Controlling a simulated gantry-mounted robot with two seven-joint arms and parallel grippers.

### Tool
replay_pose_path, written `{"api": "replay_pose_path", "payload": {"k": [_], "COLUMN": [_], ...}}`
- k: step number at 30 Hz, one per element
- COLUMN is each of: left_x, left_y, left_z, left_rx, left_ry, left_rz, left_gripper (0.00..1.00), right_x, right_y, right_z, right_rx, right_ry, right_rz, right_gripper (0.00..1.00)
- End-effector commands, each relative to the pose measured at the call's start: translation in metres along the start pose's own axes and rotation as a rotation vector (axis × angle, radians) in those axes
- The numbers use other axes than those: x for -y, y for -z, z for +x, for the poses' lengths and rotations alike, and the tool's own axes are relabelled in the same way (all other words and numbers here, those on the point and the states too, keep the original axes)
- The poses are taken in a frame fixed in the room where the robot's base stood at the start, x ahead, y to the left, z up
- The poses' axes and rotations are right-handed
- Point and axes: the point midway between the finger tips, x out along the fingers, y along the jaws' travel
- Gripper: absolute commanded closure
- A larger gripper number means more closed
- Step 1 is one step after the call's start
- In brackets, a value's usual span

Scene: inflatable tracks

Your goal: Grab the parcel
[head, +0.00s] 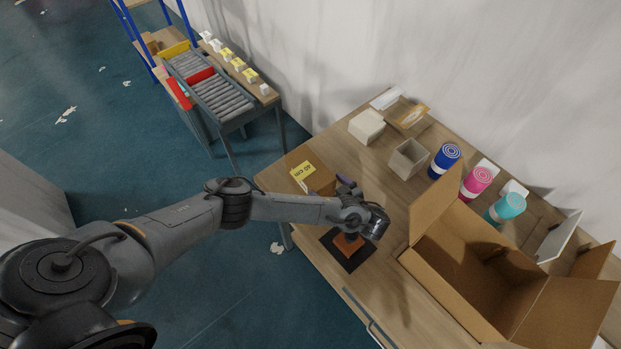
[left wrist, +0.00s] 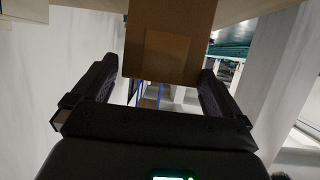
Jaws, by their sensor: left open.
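The parcel is a small brown cardboard box (head: 322,181) with a yellow label, standing on the wooden table near its left end. My left gripper (head: 345,186) is at the right side of this box, mostly hidden behind my own wrist. In the left wrist view, the brown box (left wrist: 165,60) sits in the gap between the two dark fingers of my left gripper (left wrist: 155,75). The fingers are spread, and slim gaps show beside the box. Whether either finger touches it I cannot tell. My right gripper is in no view.
A large open carton (head: 470,270) stands on the table (head: 395,290) at right. Behind are blue (head: 445,160), pink (head: 475,182) and teal (head: 504,208) cylinders and small boxes. A black mat (head: 338,257) with an orange-brown piece lies below my wrist. A roller conveyor (head: 222,98) is at back left.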

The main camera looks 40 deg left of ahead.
Motion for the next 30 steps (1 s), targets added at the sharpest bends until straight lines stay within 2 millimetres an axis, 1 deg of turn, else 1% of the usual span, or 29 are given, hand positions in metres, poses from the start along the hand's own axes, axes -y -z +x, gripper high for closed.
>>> {"api": "replay_pose_path", "payload": {"k": [1, 5, 10, 12, 18, 21, 27, 28, 30], "left_x": [0.0, 0.0, 0.002, 0.002, 0.002, 0.002, 0.002, 0.002, 0.002], "left_y": [-0.002, -0.001, -0.004, 0.001, 0.001, 0.0, 0.0, 0.0, 0.0], "left_z": [0.003, 0.007, 0.023, 0.031, 0.052, 0.055, 0.056, 0.056, 0.056], "left_rx": [0.0, 0.0, 0.0, -0.001, -0.001, 0.0, 0.0, 0.0, 0.0], "left_ry": [-0.001, -0.001, 0.0, 0.001, 0.0, -0.001, -0.001, -0.001, -0.001], "left_rz": [0.0, 0.001, 0.0, 0.0, 0.0, 0.0, 0.0, 0.0, 0.0], "left_gripper": [0.0, 0.0, 0.0, 0.0, 0.0, 0.0, 0.0, 0.02, 0.12], "right_x": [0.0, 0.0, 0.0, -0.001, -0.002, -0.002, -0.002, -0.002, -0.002], "right_y": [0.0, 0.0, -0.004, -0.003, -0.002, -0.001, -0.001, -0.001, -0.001], "right_z": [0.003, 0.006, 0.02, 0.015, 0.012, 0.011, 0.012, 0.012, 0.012], "right_rx": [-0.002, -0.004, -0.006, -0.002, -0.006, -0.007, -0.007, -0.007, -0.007], "right_ry": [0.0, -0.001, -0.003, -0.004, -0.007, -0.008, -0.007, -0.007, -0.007], "right_rz": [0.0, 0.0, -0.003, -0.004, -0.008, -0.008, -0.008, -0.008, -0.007], "right_gripper": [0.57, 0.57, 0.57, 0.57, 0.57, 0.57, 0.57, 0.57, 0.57]}}
